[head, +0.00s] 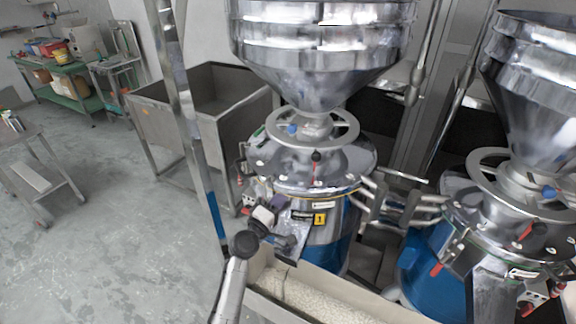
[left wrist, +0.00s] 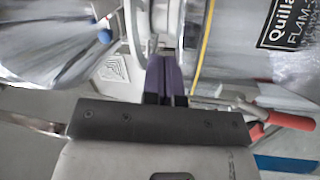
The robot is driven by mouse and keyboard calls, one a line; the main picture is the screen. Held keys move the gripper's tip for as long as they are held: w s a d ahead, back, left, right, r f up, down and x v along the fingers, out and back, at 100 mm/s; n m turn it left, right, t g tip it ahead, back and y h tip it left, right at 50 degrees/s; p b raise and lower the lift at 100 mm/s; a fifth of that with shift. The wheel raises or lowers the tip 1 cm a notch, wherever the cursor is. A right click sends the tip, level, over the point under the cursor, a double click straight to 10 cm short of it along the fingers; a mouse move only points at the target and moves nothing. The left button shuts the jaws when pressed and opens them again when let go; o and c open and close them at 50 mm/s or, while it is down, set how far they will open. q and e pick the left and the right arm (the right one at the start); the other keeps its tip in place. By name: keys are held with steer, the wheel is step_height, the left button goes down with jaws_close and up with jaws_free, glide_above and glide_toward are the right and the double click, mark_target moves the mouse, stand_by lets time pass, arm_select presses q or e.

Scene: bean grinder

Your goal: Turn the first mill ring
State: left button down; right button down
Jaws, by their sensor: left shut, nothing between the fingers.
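The first mill, labelled 1, stands in the middle of the head view with its grey ring (head: 348,128) around the neck under the hopper. A blue knob (head: 292,128) shows at the ring's left side. My left gripper (head: 277,207) is at the mill's left front, lower than the ring and apart from it. In the left wrist view its purple fingers (left wrist: 162,75) are shut with nothing visible between them. They point towards the mill's metal flange; contact cannot be told. A blue knob (left wrist: 105,36) shows at upper left there. My right gripper is not in view.
A second mill with a similar ring (head: 476,168) stands at right. A trough of pale grains (head: 320,297) lies below the first mill. A red-handled lever (left wrist: 290,121) shows right of the fingers in the wrist view. A steel bin (head: 165,122) stands behind left; open floor lies left.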

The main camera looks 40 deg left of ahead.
arm_select(q)
steer(key=w+r+n, duration=0.1)
steer(key=w+n, duration=0.1)
steer(key=w+a+r+n+t, duration=0.1)
steer(key=w+r+n, duration=0.1)
steer(key=w, duration=0.1)
steer(key=w+a+r+n+t, duration=0.1)
steer(key=w+r+n, duration=0.1)
steer(key=shift+w+r, duration=0.1)
steer(key=shift+w, duration=0.25)
steer(key=shift+w+d+r+p, duration=0.25)
steer(key=shift+w+d+r, duration=0.15)
steer(key=shift+w, duration=0.2)
steer(key=shift+w+d+r+p, duration=0.2)
steer(key=shift+w+d+r, duration=0.15)
steer(key=shift+w, duration=0.25)
steer(key=shift+w+d+r, duration=0.25)
steer(key=shift+w+d, duration=0.1)
steer(key=shift+w, duration=0.1)
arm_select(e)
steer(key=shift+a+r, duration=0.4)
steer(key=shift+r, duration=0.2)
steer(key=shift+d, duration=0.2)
